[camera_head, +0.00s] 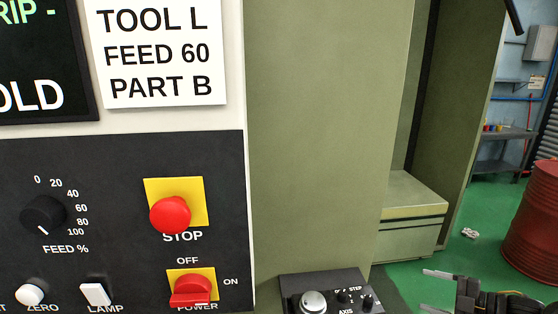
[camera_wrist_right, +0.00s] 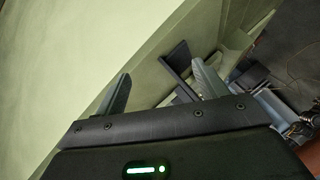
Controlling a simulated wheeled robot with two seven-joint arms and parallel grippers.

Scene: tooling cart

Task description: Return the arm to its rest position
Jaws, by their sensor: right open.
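My right gripper (camera_head: 433,290) is at the bottom right of the head view, in front of the green floor. Its fingers point left and stand apart with nothing seen between them. In the right wrist view my right gripper (camera_wrist_right: 163,88) also shows two spread, empty fingers, with a pale green panel (camera_wrist_right: 70,60) filling the left side. My left gripper is in neither view.
A control panel (camera_head: 110,200) with a red stop button (camera_head: 170,215) and a red power switch (camera_head: 190,291) stands at left. A pendant box (camera_head: 290,287) is left of the gripper. A green cabinet (camera_head: 320,120) stands behind. A red barrel (camera_head: 535,225) is at right.

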